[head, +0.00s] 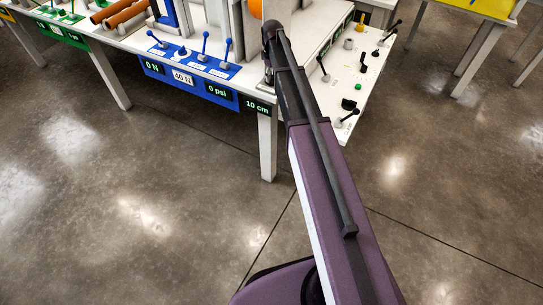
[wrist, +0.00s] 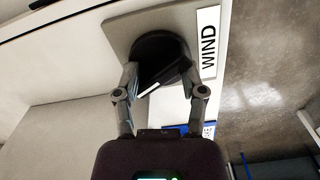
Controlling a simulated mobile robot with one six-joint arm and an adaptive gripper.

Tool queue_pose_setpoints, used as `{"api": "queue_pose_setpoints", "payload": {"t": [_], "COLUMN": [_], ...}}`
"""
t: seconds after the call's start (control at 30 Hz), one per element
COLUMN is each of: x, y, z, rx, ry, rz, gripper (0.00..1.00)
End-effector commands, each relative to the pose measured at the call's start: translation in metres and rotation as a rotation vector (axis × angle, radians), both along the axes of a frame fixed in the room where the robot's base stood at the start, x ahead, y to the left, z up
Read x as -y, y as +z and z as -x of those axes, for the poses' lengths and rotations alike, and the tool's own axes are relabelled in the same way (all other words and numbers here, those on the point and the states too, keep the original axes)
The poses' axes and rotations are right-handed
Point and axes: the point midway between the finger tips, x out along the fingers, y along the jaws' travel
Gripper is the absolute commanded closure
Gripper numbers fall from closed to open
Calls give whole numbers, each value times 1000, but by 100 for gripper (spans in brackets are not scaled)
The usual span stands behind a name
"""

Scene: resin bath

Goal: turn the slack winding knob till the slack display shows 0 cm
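The black winding knob (wrist: 160,50) sits on a grey plate beside a white label reading WIND (wrist: 208,45) in the wrist view. Its raised grip bar, with a white mark, lies slanted. My gripper (wrist: 162,78) has its two fingers spread, one on each side of the knob; I see no clear grip on the bar, and the contact at the tips is hard to make out. In the head view, the slack display (head: 258,107) at the table corner reads 10 cm. My arm hides the knob there.
Right of my arm, a white surface (head: 350,90) bears black levers and small knobs. Open floor lies in front.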

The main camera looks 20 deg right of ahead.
Motion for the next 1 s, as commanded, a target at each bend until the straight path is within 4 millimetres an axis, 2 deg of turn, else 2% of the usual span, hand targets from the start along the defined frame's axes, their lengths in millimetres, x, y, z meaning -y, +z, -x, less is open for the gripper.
{"api": "queue_pose_setpoints", "payload": {"t": [0.27,0.4,1.0], "x": [0,0,0], "y": [0,16,66], "z": [0,0,0], "rx": [0,0,0], "ry": [179,186,183], "rz": [0,0,0], "gripper": [47,47,47]}}
